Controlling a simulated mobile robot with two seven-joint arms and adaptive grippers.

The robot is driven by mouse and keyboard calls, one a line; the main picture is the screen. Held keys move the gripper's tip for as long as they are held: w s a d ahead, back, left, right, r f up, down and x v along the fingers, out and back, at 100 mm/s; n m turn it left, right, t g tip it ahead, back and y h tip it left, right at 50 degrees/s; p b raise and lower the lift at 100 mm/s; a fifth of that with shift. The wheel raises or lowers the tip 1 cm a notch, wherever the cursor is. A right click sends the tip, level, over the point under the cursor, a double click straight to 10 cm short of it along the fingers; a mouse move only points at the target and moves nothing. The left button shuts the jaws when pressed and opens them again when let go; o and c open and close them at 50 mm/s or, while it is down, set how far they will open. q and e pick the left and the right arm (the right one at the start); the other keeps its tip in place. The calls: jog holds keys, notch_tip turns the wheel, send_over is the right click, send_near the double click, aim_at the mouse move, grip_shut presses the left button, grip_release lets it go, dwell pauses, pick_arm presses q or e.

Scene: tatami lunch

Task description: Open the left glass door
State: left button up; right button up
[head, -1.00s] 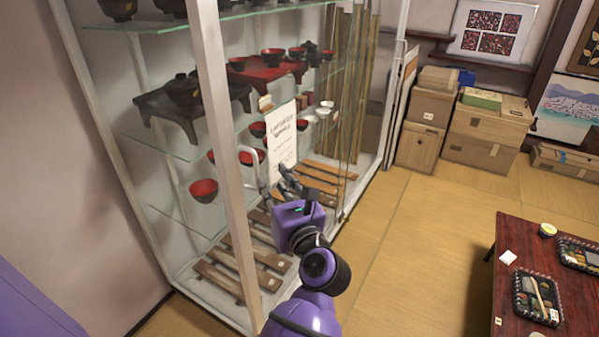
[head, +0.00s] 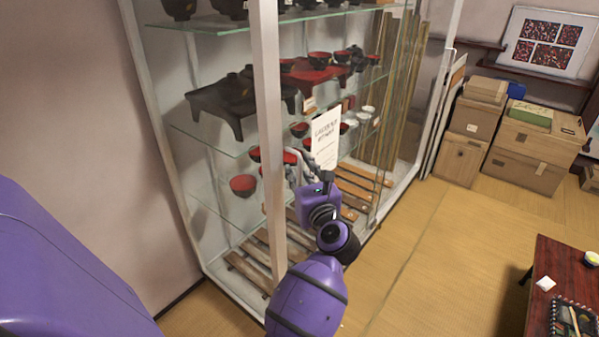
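The left glass door (head: 352,205) is the near pane of the display cabinet's front, right of the white corner post (head: 266,110). It looks shut, though clear glass makes its edges hard to see. Its pale curved handle (head: 291,160) stands close to that post, partly hidden by my gripper. My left gripper (head: 310,175) is at the handle, just right of it. The dark fingers are small and partly hidden behind the purple wrist, so I cannot tell whether they are open, shut or touching the handle. My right gripper is out of view.
Glass shelves hold black and red lacquerware; a white sign (head: 326,138) shows behind my gripper. Stacked boxes (head: 520,145) stand at the back right. A low dark red table (head: 545,290) is at lower right. The tatami floor (head: 430,250) between is clear.

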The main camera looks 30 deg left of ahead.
pick_arm(q)
grip_shut()
jog(key=shift+w, duration=0.1)
